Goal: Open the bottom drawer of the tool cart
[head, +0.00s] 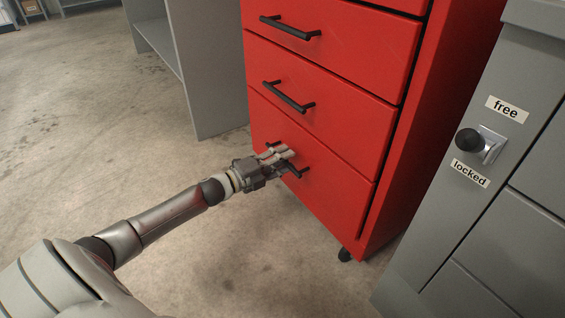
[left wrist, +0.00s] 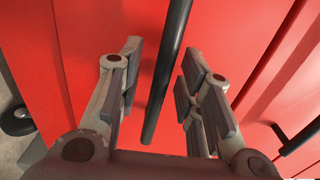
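The red tool cart (head: 425,130) stands in the middle of the head view. Its bottom drawer (head: 330,195) looks flush with the cart front. The drawer's black bar handle is partly hidden by my left gripper (head: 284,159), which is right at it. In the left wrist view, the black handle (left wrist: 167,75) runs between the two spread fingers of my left gripper (left wrist: 162,55). Gaps show on both sides of the bar, so the gripper is open around it and not clamped. My right gripper is in neither view.
Handles of higher drawers (head: 290,28) (head: 288,97) stick out above. A grey cabinet (head: 480,225) with a knob (head: 469,141) between "free" and "locked" labels stands close at right. A grey shelf unit (head: 212,80) is behind at left. The floor (head: 90,130) at left is clear.

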